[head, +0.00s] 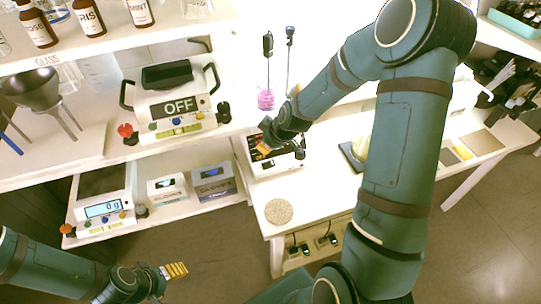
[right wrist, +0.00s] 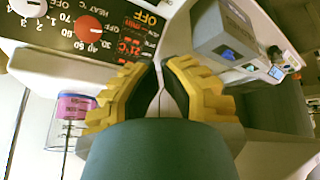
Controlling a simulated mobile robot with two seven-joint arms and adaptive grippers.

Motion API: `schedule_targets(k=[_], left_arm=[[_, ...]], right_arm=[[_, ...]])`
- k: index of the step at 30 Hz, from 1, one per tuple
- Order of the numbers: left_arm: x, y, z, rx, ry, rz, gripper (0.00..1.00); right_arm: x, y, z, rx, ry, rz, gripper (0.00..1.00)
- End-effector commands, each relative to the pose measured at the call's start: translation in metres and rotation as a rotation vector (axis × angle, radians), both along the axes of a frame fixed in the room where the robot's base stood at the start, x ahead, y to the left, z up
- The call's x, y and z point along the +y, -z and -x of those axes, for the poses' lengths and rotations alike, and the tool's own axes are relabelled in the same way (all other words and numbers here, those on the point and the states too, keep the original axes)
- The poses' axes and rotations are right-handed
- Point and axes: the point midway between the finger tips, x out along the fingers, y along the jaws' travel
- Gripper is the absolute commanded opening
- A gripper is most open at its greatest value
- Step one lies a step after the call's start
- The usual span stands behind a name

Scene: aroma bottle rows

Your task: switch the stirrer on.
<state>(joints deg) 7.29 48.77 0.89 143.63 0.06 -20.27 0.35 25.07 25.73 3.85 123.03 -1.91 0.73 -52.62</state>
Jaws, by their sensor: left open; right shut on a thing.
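The stirrer (head: 259,166) is a white box with a dark front panel, standing on the white bench. The right wrist view shows its panel (right wrist: 78,22) close up, with a white dial, a red dial and lit readouts, at least one reading OFF. My right gripper (head: 264,148) is at the stirrer's front. In the wrist view its yellow fingers (right wrist: 160,78) come together at the casing beside the panel. They are shut on a small part of the stirrer that they hide. My left gripper (head: 176,271) is open and empty, low at the left, away from the stirrer.
A beaker of pink liquid (head: 265,99) stands behind the stirrer, near two upright rods. A round cork mat (head: 279,212) lies at the bench's front corner. A white device reading OFF (head: 178,107) and a scale (head: 103,209) are at left. Floor space is free in front.

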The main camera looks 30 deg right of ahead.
Motion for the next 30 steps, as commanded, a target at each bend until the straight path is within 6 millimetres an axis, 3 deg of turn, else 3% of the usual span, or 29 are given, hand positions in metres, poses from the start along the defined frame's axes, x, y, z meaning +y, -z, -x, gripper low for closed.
schedule_targets(k=[6,15,30], left_arm=[[0.0,-0.005,-0.002,-0.003,-0.002,-0.001,0.65],[0.001,-0.009,-0.003,-0.007,-0.006,-0.002,0.65],[0.001,-0.01,-0.004,-0.008,-0.006,-0.002,0.65]], right_arm=[[-0.014,-0.012,-0.017,0.112,-0.378,0.097,0.0],[-0.038,-0.031,-0.02,0.233,-0.771,0.164,0.0],[-0.045,-0.037,-0.018,0.263,-0.867,0.171,0.0]])
